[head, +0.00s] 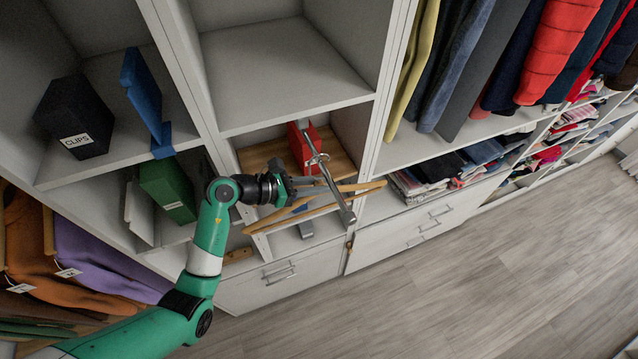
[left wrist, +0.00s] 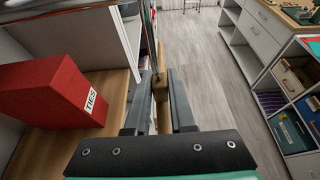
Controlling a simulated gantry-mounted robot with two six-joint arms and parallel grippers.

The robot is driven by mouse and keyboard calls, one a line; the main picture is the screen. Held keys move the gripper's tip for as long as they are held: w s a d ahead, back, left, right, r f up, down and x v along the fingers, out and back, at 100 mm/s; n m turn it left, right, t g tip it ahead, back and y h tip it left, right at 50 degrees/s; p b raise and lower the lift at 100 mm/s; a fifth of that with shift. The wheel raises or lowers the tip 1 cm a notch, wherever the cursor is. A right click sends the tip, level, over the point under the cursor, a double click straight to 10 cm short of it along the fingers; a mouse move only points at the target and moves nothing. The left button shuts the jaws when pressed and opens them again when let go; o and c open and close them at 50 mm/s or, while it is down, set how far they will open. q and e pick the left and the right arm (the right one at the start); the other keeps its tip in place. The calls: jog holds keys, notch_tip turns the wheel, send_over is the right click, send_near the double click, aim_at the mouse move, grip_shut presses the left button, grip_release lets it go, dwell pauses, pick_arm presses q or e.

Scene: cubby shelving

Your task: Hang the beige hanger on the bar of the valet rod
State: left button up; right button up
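The beige wooden hanger (head: 349,187) is in my left gripper (head: 312,186), in front of the cubby with the red box. In the left wrist view the hanger (left wrist: 161,88) lies between the two dark fingers (left wrist: 160,100), which are closed on it. The grey metal valet rod (head: 341,198) slopes out from the cubby and crosses the hanger in the head view. I cannot tell whether the hanger's hook is around the rod's bar or only beside it, as the two overlap. My right gripper is in neither view.
A red box (head: 304,148) labelled TIES stands on the wooden cubby floor; it shows at left in the left wrist view (left wrist: 52,93). A green box (head: 168,189), a blue stand (head: 142,90) and a dark CLIPS box (head: 75,115) fill nearby cubbies. The floor (head: 470,285) is clear.

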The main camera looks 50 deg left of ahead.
pick_arm(q)
jog(key=o, duration=0.5)
jog(key=v, duration=1.1)
jog(key=shift+s+a+r+b, duration=0.15)
jog(key=shift+s+b, duration=0.1)
jog(key=shift+b, duration=0.1)
jog(key=shift+w+r, duration=0.1)
